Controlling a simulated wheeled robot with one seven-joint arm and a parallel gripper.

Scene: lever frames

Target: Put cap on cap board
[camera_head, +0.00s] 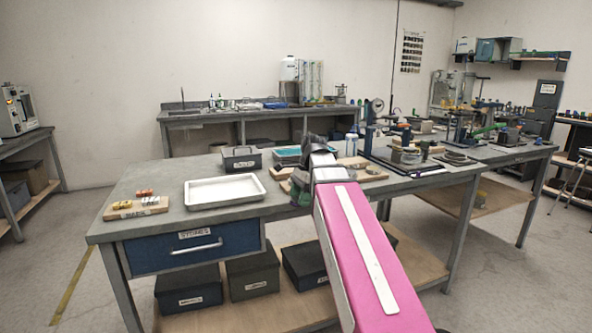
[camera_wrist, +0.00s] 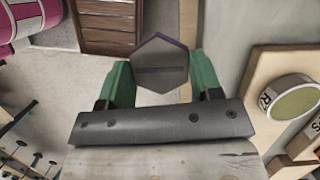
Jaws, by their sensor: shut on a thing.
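My gripper (camera_wrist: 160,70) has green fingers and is shut on a dark grey hexagonal piece with a purple edge (camera_wrist: 160,52), which looks like the cap. A slot runs across its face. In the head view my gripper (camera_head: 299,190) is partly hidden behind my pink arm, near the front edge of the table, and the held piece cannot be made out. A small wooden board with a front label (camera_head: 137,209) lies at the table's left end with small orange and pale pieces on it. I cannot tell which board is the cap board.
A white tray (camera_head: 225,204) lies left of my gripper. A dark box (camera_head: 241,163) and a teal tray (camera_head: 287,153) stand behind. In the wrist view, a wooden board (camera_wrist: 262,78) bears a round green-topped object (camera_wrist: 296,101) at right. Stands and tools crowd the table's right side.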

